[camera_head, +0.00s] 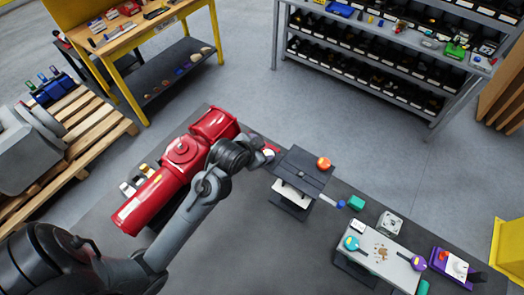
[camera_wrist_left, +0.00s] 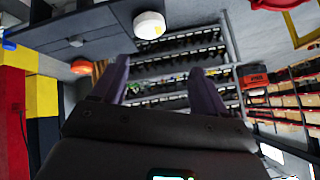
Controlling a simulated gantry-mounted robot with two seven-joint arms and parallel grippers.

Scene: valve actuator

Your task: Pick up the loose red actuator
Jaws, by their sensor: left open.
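The red actuator (camera_head: 172,172) lies on the dark table in the head view, a long glossy body with a rounded middle part. My left arm passes in front of its right side and covers part of it. My left gripper (camera_head: 264,156) is beyond the actuator's right side, beside the dark stand, and looks empty. In the left wrist view my left gripper (camera_wrist_left: 162,82) has its two fingers spread with nothing between them. I cannot make out the actuator for sure in that view. My right gripper is not in view.
A dark stand (camera_head: 303,166) with an orange knob (camera_head: 324,163) is close to my left gripper. A light plate (camera_head: 383,257) with small coloured parts is at the lower right. A wooden pallet (camera_head: 82,135), a workbench (camera_head: 150,30) and a bin shelf (camera_head: 375,60) stand around.

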